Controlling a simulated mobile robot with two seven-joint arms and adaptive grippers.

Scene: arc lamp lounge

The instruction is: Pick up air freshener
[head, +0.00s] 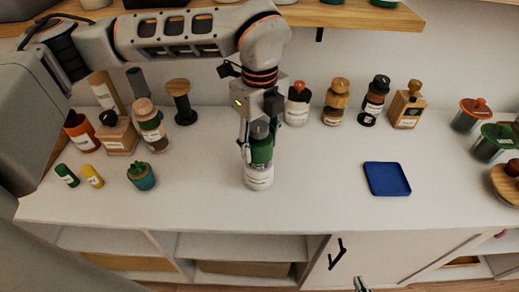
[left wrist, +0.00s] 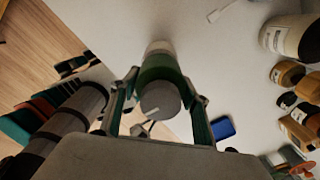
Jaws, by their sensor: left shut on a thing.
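The air freshener is a green and white bottle (head: 259,176) with a grey cap, upright at the middle of the white cabinet top in the head view. My left gripper (head: 259,152) comes down from above with its fingers on both sides of the bottle's green upper part, shut on it. In the left wrist view the bottle (left wrist: 160,68) stands between the two fingers, its grey cap toward the camera. I cannot tell whether its base touches the surface. The tip of my right gripper (head: 361,285) just shows at the bottom edge; its opening is unclear.
A blue square tray (head: 387,179) lies to the right with bare surface around it. Several bottles, including a square amber one (head: 407,107), line the back. More jars, a small potted plant (head: 142,176) and two small cylinders stand left. Lidded jars (head: 469,114) stand far right. A wooden shelf (head: 340,14) hangs above.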

